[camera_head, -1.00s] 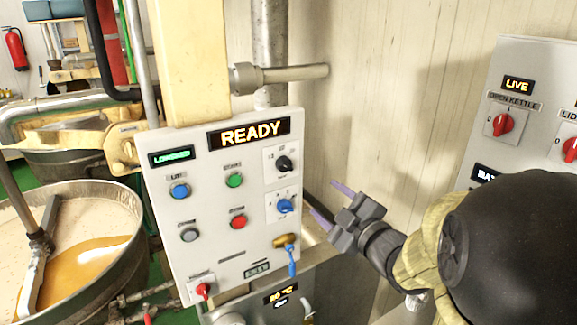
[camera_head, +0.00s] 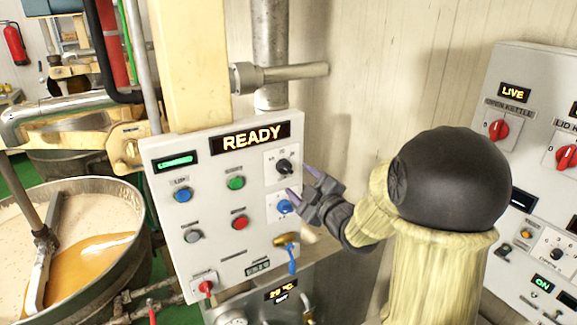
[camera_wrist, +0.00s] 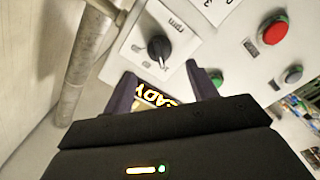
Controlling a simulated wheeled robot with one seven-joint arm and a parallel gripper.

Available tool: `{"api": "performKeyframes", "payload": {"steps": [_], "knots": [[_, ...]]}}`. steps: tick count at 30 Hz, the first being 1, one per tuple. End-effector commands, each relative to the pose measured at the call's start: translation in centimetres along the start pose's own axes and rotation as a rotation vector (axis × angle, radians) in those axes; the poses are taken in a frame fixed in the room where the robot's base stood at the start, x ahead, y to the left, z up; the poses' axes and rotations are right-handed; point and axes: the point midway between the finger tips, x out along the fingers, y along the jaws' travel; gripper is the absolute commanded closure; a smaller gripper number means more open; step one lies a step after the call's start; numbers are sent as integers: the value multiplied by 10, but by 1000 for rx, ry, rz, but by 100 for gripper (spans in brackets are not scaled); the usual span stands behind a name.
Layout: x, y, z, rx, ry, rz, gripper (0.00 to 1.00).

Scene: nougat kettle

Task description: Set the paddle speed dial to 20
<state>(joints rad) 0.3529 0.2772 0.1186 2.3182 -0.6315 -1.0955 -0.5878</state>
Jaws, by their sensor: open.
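The paddle speed dial is a black knob (camera_head: 284,166) on a pale square plate, upper right on the grey control panel (camera_head: 205,255). In the wrist view the knob (camera_wrist: 159,47) sits on its white plate, which is marked "rpm"; its setting is too small to read. My gripper (camera_head: 300,181) is open and empty, just right of the panel beside the black knob and the blue knob below it. In the wrist view my gripper's fingers (camera_wrist: 163,77) reach toward the knob, one to each side below it, apart from it.
A blue knob (camera_head: 285,206) sits right below the dial. Green (camera_head: 236,183) and red (camera_head: 240,222) buttons lie to its left. A brass-and-blue valve handle (camera_head: 290,258) juts out lower down. A pipe (camera_head: 295,74) crosses above. A second panel (camera_head: 530,75) stands at right.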

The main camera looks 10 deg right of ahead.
Motion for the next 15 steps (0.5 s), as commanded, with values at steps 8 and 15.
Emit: {"api": "performKeyframes", "payload": {"steps": [8,15], "knots": [[44,1,-2,1,1,-2,42],[63,0,0,0,-1,-1,42]]}}
